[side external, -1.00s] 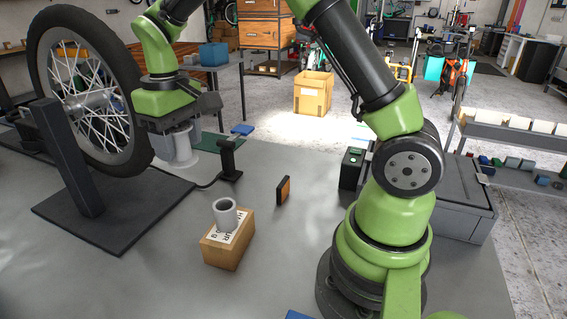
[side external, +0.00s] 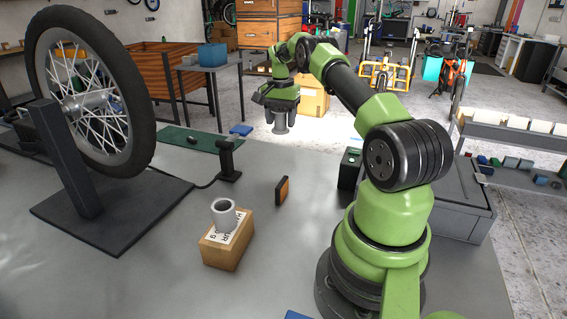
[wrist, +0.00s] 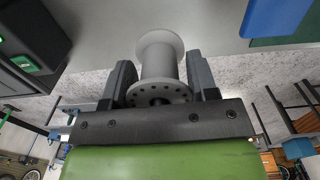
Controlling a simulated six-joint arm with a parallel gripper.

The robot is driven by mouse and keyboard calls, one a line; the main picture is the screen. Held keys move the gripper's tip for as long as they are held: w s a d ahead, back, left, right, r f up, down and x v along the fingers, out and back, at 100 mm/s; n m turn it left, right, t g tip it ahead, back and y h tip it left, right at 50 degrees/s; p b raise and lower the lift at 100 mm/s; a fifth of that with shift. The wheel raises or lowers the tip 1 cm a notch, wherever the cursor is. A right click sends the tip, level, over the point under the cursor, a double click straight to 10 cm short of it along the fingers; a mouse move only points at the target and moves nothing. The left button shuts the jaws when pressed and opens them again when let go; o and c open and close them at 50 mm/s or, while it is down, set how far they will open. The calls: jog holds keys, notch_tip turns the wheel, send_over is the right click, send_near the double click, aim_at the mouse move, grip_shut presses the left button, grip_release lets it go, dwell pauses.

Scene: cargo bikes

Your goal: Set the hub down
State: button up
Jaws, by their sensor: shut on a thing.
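The hub (side external: 281,129) is a grey spool with a flange at each end. My gripper (side external: 281,108) is shut on it and points down, with the hub hanging below, near the far edge of the grey bench (side external: 140,275). In the wrist view the hub (wrist: 160,62) sits between the two dark fingers of my gripper (wrist: 161,80), its drilled flange facing the camera. The hub appears above the surface, but its exact height cannot be told.
A wheel on a black stand (side external: 75,175) is at left. A green mat (side external: 178,136), blue block (side external: 241,130), black post (side external: 228,160) and orange-faced block (side external: 282,190) lie around.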

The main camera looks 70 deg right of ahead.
jog(key=f, duration=0.5)
jog(key=shift+s+d+f, duration=0.3)
jog(key=shift+s+d, duration=0.05)
jog(key=shift+f, duration=2.35)
jog(key=shift+f, duration=0.1)
jog(key=o, duration=1)
